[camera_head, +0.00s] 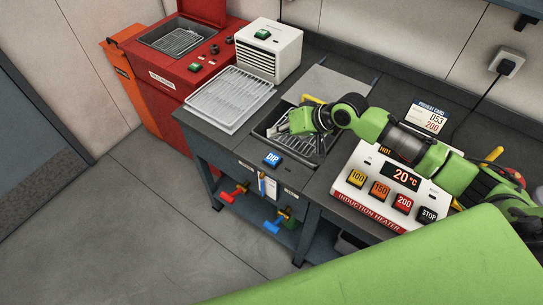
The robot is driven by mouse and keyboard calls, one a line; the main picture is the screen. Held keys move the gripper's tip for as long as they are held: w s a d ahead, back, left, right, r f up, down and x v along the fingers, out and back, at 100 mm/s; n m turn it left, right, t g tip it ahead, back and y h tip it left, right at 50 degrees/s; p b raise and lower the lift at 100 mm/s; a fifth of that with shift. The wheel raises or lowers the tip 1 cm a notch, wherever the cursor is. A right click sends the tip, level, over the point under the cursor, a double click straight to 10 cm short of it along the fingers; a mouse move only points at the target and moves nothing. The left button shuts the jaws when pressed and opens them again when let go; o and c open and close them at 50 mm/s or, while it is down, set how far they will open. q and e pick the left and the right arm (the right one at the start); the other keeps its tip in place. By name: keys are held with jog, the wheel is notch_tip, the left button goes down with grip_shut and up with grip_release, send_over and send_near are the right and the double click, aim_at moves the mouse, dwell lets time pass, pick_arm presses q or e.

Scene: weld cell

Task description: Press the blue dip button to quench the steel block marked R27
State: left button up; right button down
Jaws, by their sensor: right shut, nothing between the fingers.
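The blue DIP button (272,159) sits on the front edge of the bench, in front of the quench tank (262,132). A wire rack (318,143) shows inside the tank. My right gripper (290,127) is above the tank, a little behind and to the right of the button, and apart from it. It is shut and empty. I cannot make out a steel block marked R27; my gripper and arm cover part of the tank. My left gripper is not in view.
An induction heater (385,204) reading 20 °C stands at the right, under my right arm. A wire tray (230,97), a white fan box (269,49) and a red machine (178,62) are at the left. Red and blue valve handles (272,226) stick out below the bench front.

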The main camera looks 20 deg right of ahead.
jog(key=shift+a+f, duration=0.1)
jog(key=shift+f, duration=0.05)
jog(key=b, duration=0.7)
send_over(275, 159)
notch_tip(275, 159, down, 6)
jog(key=shift+f, duration=0.15)
notch_tip(275, 159, down, 2)
jog(key=shift+w+f+b, duration=0.1)
jog(key=shift+b, duration=0.45)
jog(key=shift+f, duration=0.15)
dwell(0.4)
jog(key=shift+f, duration=0.3)
